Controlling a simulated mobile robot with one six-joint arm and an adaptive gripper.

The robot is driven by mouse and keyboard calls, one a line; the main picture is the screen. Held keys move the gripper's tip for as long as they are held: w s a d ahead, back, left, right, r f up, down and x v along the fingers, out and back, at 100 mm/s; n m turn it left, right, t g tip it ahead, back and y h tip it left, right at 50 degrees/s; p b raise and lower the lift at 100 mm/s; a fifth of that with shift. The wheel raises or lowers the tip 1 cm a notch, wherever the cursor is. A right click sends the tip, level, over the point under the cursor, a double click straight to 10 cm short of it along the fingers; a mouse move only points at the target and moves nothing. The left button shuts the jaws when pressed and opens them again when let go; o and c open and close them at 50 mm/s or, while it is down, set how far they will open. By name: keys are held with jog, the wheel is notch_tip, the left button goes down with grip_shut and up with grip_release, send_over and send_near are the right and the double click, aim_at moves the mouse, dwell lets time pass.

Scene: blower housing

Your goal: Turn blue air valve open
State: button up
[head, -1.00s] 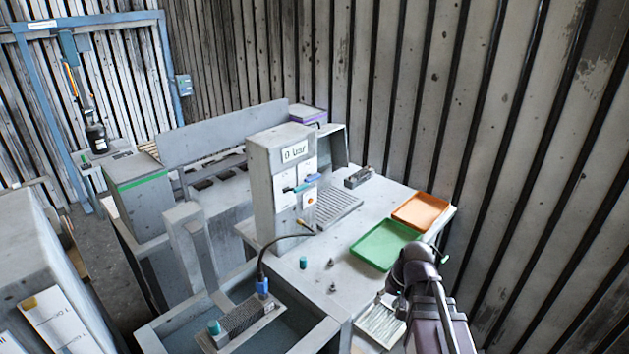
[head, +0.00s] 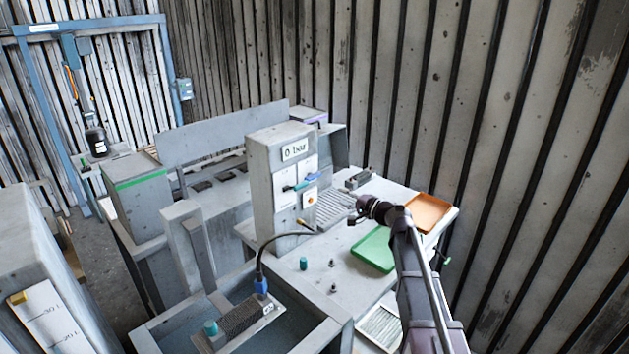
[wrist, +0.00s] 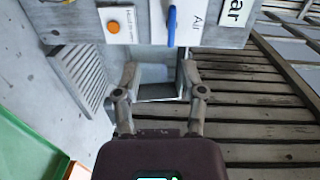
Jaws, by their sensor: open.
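The blue air valve handle (head: 311,178) is on the front of a grey box with a "0 bar" sign (head: 295,151). In the wrist view the blue handle (wrist: 171,25) shows near the top edge, beside a white label whose text is upside down and partly cut off. My gripper (head: 356,214) is to the right of the box, apart from it. In the wrist view its fingers (wrist: 160,72) are spread with nothing between them, below the handle in the picture.
A teal handle (head: 290,188) and an orange button (head: 311,199) are beside the blue handle. A green tray (head: 372,250) and an orange tray (head: 430,212) lie on the bench near my arm. A black hose (head: 264,252) arches in front of the box.

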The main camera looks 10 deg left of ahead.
aim_at(316, 178)
jog(key=shift+w+d+r+m+t, duration=0.1)
jog(key=shift+w+r+m+t, duration=0.35)
jog(key=shift+w, duration=0.35)
jog(key=x, duration=1.3)
jog(key=shift+w+a+r, duration=0.15)
jog(key=shift+a, duration=0.25)
grip_shut()
